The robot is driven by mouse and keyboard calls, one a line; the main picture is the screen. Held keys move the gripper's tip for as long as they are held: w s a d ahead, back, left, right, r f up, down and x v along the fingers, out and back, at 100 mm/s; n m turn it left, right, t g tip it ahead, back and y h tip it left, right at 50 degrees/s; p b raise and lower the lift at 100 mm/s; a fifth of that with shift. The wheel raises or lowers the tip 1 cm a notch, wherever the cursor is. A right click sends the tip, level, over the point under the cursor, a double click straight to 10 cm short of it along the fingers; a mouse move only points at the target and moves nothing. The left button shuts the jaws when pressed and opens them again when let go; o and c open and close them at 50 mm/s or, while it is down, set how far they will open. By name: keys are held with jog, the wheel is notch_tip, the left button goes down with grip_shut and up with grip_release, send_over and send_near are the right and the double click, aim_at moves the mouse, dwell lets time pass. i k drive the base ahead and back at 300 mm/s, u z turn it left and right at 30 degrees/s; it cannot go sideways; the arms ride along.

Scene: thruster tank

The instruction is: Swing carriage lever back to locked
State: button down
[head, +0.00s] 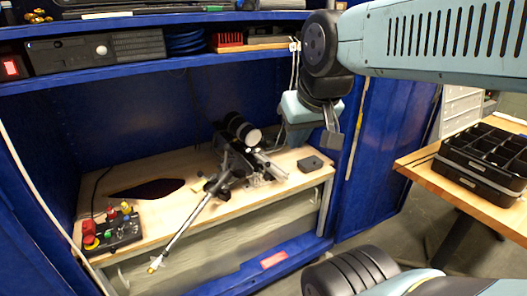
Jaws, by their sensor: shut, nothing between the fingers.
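A thruster rig with a black cylinder (242,130) sits on the wooden bench. A long silver rod (183,233) runs from the rig down to the left, past the bench's front edge, and ends in a small yellowish tip. It looks like the carriage lever, but I cannot tell for sure, nor read its lock state. A silver rail and clamp parts (262,165) lie to the right of its upper end. My gripper (332,141) hangs to the right of the rig, above the bench's right end, shut and empty. It appears apart from the rod and rig.
A control box (118,232) with red and green buttons stands at the bench's left. A small black block (311,163) lies at the right. A shelf (200,67) overhangs the bench between blue walls. Black trays (485,155) rest on a right-hand table.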

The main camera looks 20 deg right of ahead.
aim_at(256, 161)
jog(key=u, duration=0.55)
jog(key=i, duration=0.15)
jog(key=z, duration=3.05)
jog(key=i, duration=0.15)
jog(key=u, duration=3.4)
jog(key=k, duration=0.15)
jog(key=z, duration=0.6)
jog(key=i, duration=0.55)
jog(key=z, duration=0.05)
